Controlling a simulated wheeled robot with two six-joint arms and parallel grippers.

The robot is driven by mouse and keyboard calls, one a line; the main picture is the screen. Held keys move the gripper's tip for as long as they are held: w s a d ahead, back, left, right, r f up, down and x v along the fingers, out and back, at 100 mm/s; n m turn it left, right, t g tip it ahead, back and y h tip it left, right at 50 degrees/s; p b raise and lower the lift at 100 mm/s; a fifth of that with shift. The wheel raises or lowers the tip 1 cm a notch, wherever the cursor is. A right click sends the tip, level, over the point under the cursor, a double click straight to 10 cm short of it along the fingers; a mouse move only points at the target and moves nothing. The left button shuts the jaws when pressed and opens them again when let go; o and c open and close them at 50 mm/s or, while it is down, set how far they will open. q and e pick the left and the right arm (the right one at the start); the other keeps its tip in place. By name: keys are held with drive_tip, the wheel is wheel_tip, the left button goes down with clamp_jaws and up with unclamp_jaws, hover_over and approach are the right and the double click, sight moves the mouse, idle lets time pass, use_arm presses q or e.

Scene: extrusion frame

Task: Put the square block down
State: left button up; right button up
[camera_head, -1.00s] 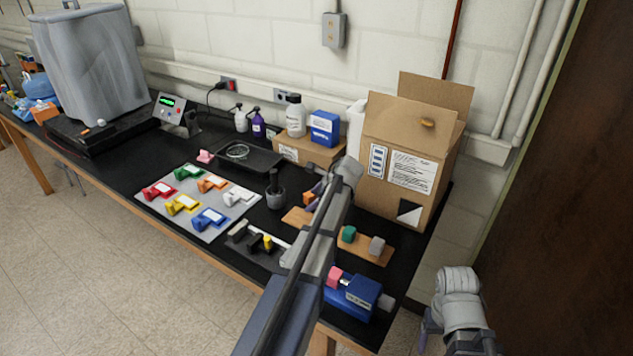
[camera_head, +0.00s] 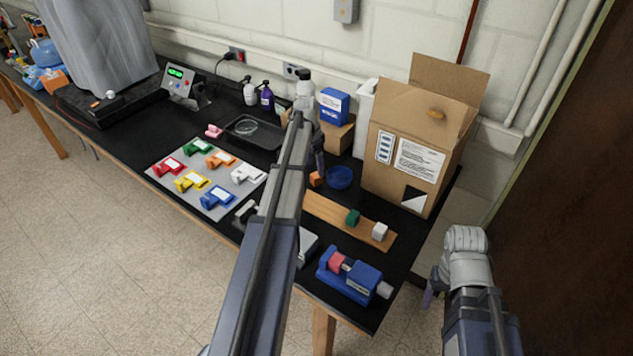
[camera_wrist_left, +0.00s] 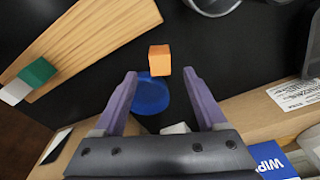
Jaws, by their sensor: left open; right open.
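An orange square block (camera_head: 315,179) rests on the black bench top beside a round blue dish (camera_head: 341,178). In the left wrist view the block (camera_wrist_left: 160,60) is just beyond and between my left fingertips, with clear gaps at both sides. My left gripper (camera_head: 318,160) is open, above the block, partly hidden by its own arm in the head view. In the left wrist view the blue dish (camera_wrist_left: 151,95) lies between the fingers. My right gripper (camera_head: 431,291) is open and empty, off the bench's right end.
A wooden board (camera_head: 328,213) bears a green block (camera_head: 352,217) and a white block (camera_head: 380,231). A cardboard box (camera_head: 391,153) stands at right. A blue vise (camera_head: 350,276) is at the front edge. A mat (camera_head: 181,202) with coloured parts lies left.

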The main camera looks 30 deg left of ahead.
sight(316, 175)
use_arm(q)
drive_tip(key=shift+w+d+f+b, duration=0.1)
drive_tip(key=shift+w+f+b, duration=0.05)
drive_tip(key=shift+f+b, duration=1.3)
drive_tip(key=shift+w+d+f+b, duration=0.1)
drive_tip(key=shift+w+f+b, duration=0.05)
drive_tip(key=shift+f+b, duration=1.3)
drive_tip(key=shift+f, duration=0.1)
drive_tip(key=shift+p, duration=0.3)
clamp_jaws()
